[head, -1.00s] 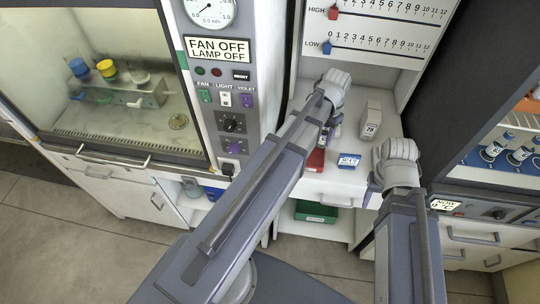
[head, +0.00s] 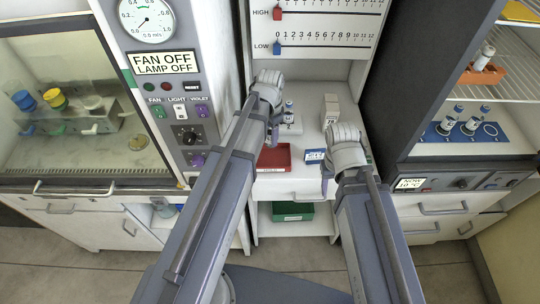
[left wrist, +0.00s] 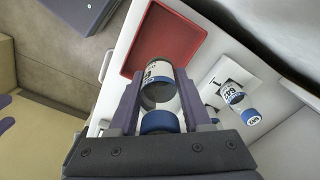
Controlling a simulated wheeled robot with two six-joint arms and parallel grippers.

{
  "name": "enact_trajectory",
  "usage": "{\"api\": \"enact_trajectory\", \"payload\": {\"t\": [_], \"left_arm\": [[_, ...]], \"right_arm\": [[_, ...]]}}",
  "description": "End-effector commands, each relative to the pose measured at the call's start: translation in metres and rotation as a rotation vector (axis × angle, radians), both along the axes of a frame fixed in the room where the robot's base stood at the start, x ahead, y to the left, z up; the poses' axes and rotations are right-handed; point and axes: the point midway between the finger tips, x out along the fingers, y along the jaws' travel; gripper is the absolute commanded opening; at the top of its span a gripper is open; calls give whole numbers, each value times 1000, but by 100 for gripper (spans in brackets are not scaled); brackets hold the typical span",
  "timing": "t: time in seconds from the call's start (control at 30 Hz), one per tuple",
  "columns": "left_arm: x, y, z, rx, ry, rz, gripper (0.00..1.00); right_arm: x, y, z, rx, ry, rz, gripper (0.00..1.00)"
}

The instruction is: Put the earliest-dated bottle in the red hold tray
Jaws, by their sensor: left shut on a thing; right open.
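My left gripper (head: 273,128) is over the white work surface; in the left wrist view its fingers (left wrist: 158,88) are shut on a bottle (left wrist: 157,72) with a blue part and a white printed label, whose date I cannot read. The red tray (head: 273,158) looks empty and lies on the work surface; in the left wrist view (left wrist: 165,40) it is just beyond the held bottle. Another blue-and-white labelled bottle (head: 289,116) stands behind the tray and shows in the left wrist view (left wrist: 235,97). My right gripper (head: 328,172) is open near the surface's front right.
A green tray (head: 293,211) is on the shelf below. The incubator at right holds a blue rack (head: 436,133) with bottles and an orange rack (head: 482,76).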

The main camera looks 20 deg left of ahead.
Motion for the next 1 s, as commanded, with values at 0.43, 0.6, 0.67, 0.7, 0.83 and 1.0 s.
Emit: {"api": "enact_trajectory", "payload": {"t": [0.43, 0.6, 0.67, 0.7, 0.83, 1.0], "left_arm": [[0, 0, -51, 0, 0, 2, 0], [0, 0, -58, 0, 0, 2, 0], [0, 0, -64, 0, 0, 2, 0], [0, 0, -70, 0, 0, 2, 0], [0, 0, -86, 0, 0, 2, 0], [0, 0, -88, 0, 0, 2, 0]], "right_arm": [[0, 0, -51, 0, 0, -1, 50], [0, 0, -58, 0, 0, -1, 50], [0, 0, -65, 0, 0, -1, 50], [0, 0, -70, 0, 0, -1, 50], [0, 0, -86, 0, 0, -1, 50], [0, 0, -88, 0, 0, -1, 50]]}}
